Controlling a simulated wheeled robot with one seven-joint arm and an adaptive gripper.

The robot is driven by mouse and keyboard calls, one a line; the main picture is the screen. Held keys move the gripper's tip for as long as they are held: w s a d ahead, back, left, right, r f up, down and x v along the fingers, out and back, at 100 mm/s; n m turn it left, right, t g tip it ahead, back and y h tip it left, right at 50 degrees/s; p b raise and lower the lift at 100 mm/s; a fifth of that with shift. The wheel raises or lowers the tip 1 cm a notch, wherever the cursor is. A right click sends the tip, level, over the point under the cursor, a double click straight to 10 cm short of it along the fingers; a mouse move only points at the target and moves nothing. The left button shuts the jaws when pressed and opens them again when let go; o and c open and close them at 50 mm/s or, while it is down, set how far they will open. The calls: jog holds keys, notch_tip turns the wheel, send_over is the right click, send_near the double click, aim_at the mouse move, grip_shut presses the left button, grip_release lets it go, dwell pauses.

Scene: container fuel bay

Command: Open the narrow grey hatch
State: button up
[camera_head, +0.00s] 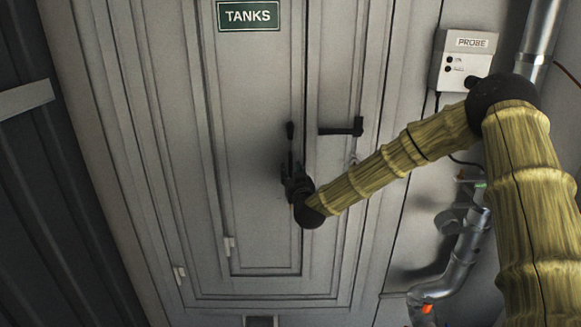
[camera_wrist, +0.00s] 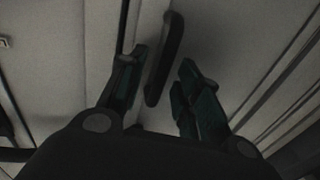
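Two grey upright panels stand side by side in the head view. The wider left panel (camera_head: 255,90) carries a green TANKS sign (camera_head: 248,15) and the narrower right panel (camera_head: 333,70) is beside it. Both look closed. A black upright lever (camera_head: 290,132) is at the left panel's right edge. A black level handle (camera_head: 342,130) sits on the right panel. My gripper (camera_head: 292,172) is at the lower end of the upright lever. In the wrist view my gripper (camera_wrist: 155,90) is open, with the black lever (camera_wrist: 166,55) between its fingers and gaps visible.
A white PROBE box (camera_head: 463,60) hangs on the wall at right. Silver pipes (camera_head: 465,250) run below it. Hinges (camera_head: 229,246) show at the left panel's lower left. A dark ribbed wall (camera_head: 45,200) stands at far left.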

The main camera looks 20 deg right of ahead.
jog(key=shift+w+d, duration=0.1)
jog(key=shift+w, duration=0.75)
grip_shut()
